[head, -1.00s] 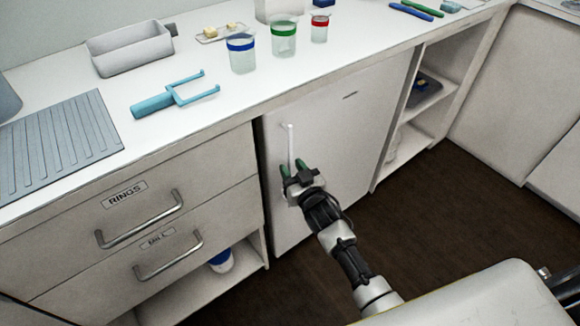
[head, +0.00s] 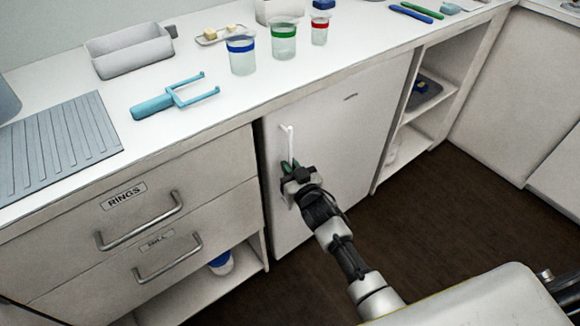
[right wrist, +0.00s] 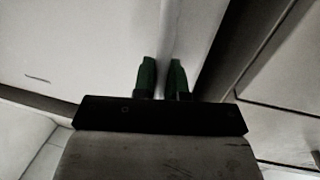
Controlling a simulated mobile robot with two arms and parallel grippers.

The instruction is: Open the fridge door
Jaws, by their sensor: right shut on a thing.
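The white fridge door (head: 340,130) is under the counter in the head view and looks shut or nearly shut; I cannot tell if there is a small gap at its left edge. Its upright white handle (head: 289,145) is near the door's left edge. My right gripper (head: 289,168) is at the handle's lower part, with green fingertips shut on it. In the right wrist view, the green fingers (right wrist: 162,78) stand on both sides of the pale handle bar (right wrist: 170,40). My left gripper is not in view.
Left of the fridge are drawers with metal handles, one labelled RINGS (head: 125,196). Right of it is an open shelf (head: 422,95). Dark floor (head: 440,210) in front is clear.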

